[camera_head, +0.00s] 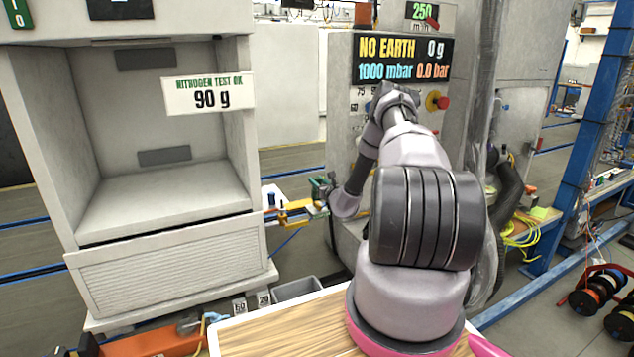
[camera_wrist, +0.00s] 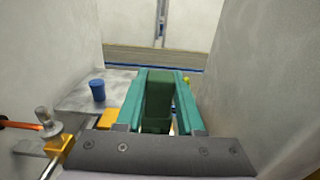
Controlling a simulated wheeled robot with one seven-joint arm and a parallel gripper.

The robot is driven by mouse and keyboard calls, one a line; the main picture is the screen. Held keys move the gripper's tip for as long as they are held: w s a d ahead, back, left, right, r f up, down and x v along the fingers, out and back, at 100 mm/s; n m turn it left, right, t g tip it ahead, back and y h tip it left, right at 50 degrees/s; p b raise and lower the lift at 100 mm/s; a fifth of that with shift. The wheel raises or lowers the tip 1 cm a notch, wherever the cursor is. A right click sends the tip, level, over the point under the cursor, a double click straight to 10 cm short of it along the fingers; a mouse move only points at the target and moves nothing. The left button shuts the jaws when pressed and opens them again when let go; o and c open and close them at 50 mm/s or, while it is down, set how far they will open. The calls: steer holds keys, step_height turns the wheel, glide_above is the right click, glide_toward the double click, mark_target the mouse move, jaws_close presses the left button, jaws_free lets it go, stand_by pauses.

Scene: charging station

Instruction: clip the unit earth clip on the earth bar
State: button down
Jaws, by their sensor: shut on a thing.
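My gripper (camera_wrist: 160,105) is shut on a dark green piece between its two teal fingers, which looks like the unit earth clip (camera_wrist: 158,92). In the head view my gripper (camera_head: 320,190) is small and partly hidden by my wrist, beside a yellow-orange fitting (camera_head: 293,212) between the two cabinets. In the wrist view yellow blocks (camera_wrist: 60,146) and a silver knob (camera_wrist: 44,118) with an orange rod sit at lower left. I cannot tell which part is the earth bar, or whether the clip touches it. The cabinet display (camera_head: 403,59) reads NO EARTH.
A blue cylinder (camera_wrist: 97,90) stands on a light shelf left of my fingers. Pale walls rise close on both sides in the wrist view. The open test cabinet (camera_head: 165,130) stands left, a wooden top (camera_head: 285,325) in front, and cable reels (camera_head: 597,288) at right.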

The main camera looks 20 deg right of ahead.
steer(key=shift+f, duration=0.85)
steer(key=shift+f, duration=0.3)
steer(key=shift+f, duration=0.75)
steer(key=shift+c, duration=2.2)
jaws_free()
steer(key=shift+s, duration=0.1)
steer(key=s, duration=1)
steer(key=shift+s+d, duration=0.2)
steer(key=shift+s, duration=0.1)
